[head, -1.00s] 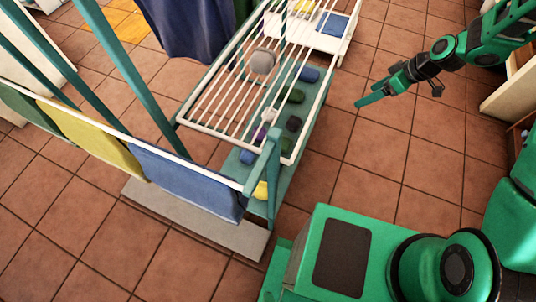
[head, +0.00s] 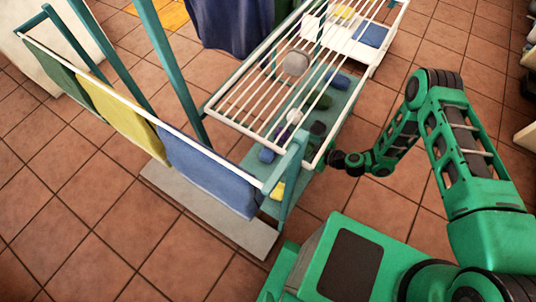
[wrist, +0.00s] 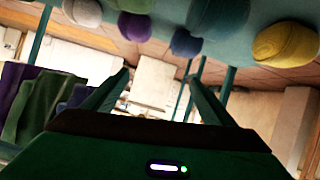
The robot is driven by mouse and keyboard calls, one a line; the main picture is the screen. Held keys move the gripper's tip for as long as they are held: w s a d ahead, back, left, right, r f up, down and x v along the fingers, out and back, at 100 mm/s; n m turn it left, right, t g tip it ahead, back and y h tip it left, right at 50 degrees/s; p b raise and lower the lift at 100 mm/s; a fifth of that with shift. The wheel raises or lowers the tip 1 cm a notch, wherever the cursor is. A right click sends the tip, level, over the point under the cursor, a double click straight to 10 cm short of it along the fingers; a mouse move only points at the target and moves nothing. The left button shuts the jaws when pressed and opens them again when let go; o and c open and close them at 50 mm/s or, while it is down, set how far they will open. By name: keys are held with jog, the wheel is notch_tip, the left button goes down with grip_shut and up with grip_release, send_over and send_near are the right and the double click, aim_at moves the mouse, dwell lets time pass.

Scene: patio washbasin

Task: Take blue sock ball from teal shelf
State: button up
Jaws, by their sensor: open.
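The teal shelf (head: 300,150) lies under a white slatted rack in the head view. One blue sock ball (head: 337,79) sits toward its far end and another blue ball (head: 268,155) toward its near left. In the head view my wrist is at the shelf's right side, and the fingers are not clear there.
Green (head: 319,100), dark (head: 318,128), purple (head: 283,132) and yellow (head: 278,190) balls share the shelf. The white rack (head: 250,95) covers it from above, with a grey ball (head: 296,62) on it. A teal post (head: 292,180) stands at the near end. Tiled floor is open at right.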

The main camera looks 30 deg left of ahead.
jog(key=t, duration=0.1)
send_near(272, 156)
jog(key=shift+w+a+r, duration=0.1)
jog(key=shift+w+a, duration=0.05)
jog(key=shift+a, duration=0.1)
jog(key=shift+a+f, duration=0.15)
jog(key=shift+f, duration=0.05)
jog(key=x, duration=1)
jog(key=shift+a+f, duration=0.15)
jog(key=shift+a, duration=0.05)
jog(key=c, duration=1.1)
